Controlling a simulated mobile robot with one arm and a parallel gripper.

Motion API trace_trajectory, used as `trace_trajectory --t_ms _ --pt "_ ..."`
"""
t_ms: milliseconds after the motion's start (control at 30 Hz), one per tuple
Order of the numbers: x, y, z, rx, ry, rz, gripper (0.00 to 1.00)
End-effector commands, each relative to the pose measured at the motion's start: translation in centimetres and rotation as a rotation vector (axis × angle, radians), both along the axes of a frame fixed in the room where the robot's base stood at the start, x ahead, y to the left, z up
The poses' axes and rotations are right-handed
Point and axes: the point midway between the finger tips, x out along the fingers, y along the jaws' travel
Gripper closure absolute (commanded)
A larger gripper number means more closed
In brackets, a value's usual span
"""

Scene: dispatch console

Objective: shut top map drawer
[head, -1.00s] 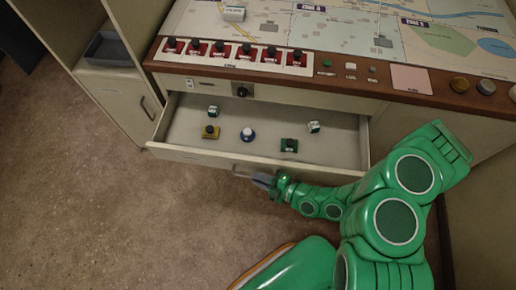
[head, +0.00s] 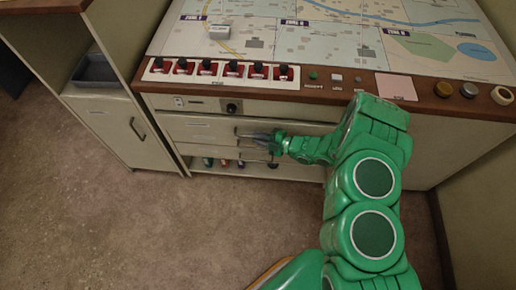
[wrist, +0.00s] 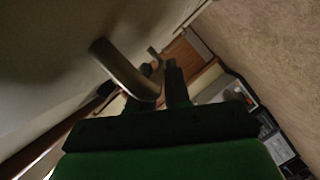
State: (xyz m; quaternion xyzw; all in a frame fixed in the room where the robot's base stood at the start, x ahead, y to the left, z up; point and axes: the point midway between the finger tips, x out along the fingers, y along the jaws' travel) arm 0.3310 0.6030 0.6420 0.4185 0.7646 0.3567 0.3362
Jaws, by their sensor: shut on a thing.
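The top map drawer (head: 190,127) is a pale cream front just under the console's control strip. It sits flush in the cabinet, and its inside is hidden. Its bar handle (head: 243,132) is partly covered by my gripper (head: 268,138). In the wrist view, the grey metal handle (wrist: 122,68) runs close to the drawer face and down between the dark fingers of my gripper (wrist: 158,88). The fingers are closed on the handle.
A side cabinet (head: 115,125) with a grey tray (head: 93,70) stands left. The floor in front is clear.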

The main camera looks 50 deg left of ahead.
Motion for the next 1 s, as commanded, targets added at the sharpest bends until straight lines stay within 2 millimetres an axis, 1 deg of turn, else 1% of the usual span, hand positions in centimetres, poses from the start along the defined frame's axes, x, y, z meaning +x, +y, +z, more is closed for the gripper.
trace_trajectory --t_ms 33,200,667,700,767,800,1000 --pt "0.5 0.4 0.1 0.002 -0.001 -0.001 1.00" --pt "1.4 1.2 0.1 0.003 -0.001 -0.002 1.00" --pt "2.0 1.6 0.2 0.005 -0.003 -0.009 1.00" --pt "2.0 1.6 0.2 0.005 -0.005 -0.010 0.78" --pt "2.0 1.6 0.2 0.005 -0.004 -0.009 0.69" --pt "1.9 1.6 0.2 0.005 -0.004 -0.009 0.63" --pt "1.8 1.5 0.1 0.003 -0.003 -0.006 0.62"
